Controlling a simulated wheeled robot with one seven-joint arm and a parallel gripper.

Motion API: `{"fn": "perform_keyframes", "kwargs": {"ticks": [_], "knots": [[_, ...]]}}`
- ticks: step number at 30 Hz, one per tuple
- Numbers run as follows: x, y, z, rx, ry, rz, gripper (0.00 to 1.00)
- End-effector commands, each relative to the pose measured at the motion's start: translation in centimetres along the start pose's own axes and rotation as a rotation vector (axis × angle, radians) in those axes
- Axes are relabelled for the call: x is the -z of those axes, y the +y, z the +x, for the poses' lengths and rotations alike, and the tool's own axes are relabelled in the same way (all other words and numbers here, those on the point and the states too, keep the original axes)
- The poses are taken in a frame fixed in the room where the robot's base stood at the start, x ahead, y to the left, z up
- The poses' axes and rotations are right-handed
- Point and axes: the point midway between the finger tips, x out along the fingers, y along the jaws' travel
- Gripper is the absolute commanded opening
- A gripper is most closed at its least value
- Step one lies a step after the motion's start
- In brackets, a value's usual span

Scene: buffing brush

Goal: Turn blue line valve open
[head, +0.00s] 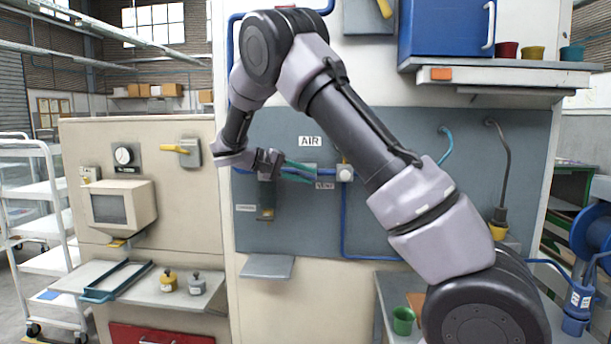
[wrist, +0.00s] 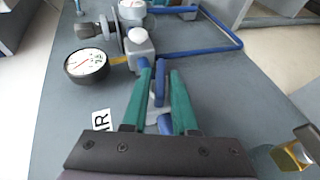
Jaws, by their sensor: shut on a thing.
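The blue line (head: 343,225) runs along the grey wall panel under the AIR label. In the wrist view the blue line (wrist: 200,52) leaves a grey block with a white knob (wrist: 138,36) and bends round. My gripper (head: 316,173) is at the panel just below the AIR label, with its green fingers pointing right toward the white knob (head: 345,174). In the wrist view my gripper (wrist: 168,72) is shut on the grey-blue valve handle (wrist: 158,95), which shows between the fingers. The fingers hide most of the valve, so its exact turn cannot be told.
A round gauge (wrist: 88,63) sits beside the grey block. A hanging tool (head: 266,205) is below my gripper, above a small grey shelf (head: 267,266). A blue cabinet (head: 445,28) and shelf (head: 505,78) are at upper right. A beige panel with a yellow-handled switch (head: 189,151) stands left.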

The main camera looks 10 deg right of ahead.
Motion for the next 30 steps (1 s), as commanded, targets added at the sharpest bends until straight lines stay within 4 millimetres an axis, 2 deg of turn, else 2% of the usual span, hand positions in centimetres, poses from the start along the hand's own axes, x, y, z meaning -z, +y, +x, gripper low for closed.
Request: {"fn": "perform_keyframes", "kwargs": {"ticks": [6,15,30], "knots": [[0.12,-0.16,-0.12,-0.163,0.006,-0.067,0.0],[0.13,-0.18,-0.04,-0.306,0.006,-0.126,0.0],[0.16,-0.15,0.02,-0.357,0.006,-0.149,0.0]]}}
